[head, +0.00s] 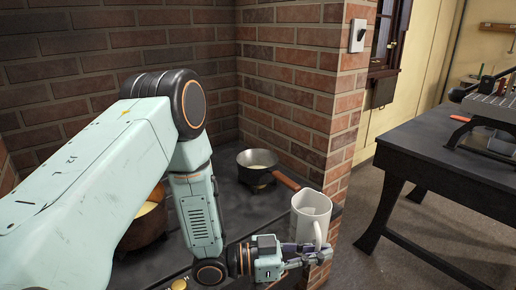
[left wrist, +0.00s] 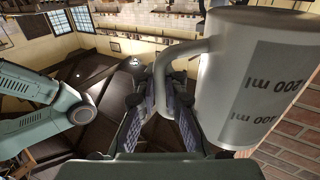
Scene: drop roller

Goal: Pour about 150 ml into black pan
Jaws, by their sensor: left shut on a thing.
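My left gripper (head: 312,252) is shut on the handle of a pale grey mug (head: 309,222), at the right end of the stove top. The mug looks about upright and its mouth faces up; how much it holds I cannot tell. My right gripper is not in view.
A brown pot (head: 146,228) with yellowish contents stands on the stove top, partly hidden by my left arm. A brick wall (head: 290,95) rises behind and right of the pan. A dark workbench (head: 440,165) stands at the right, with floor between.

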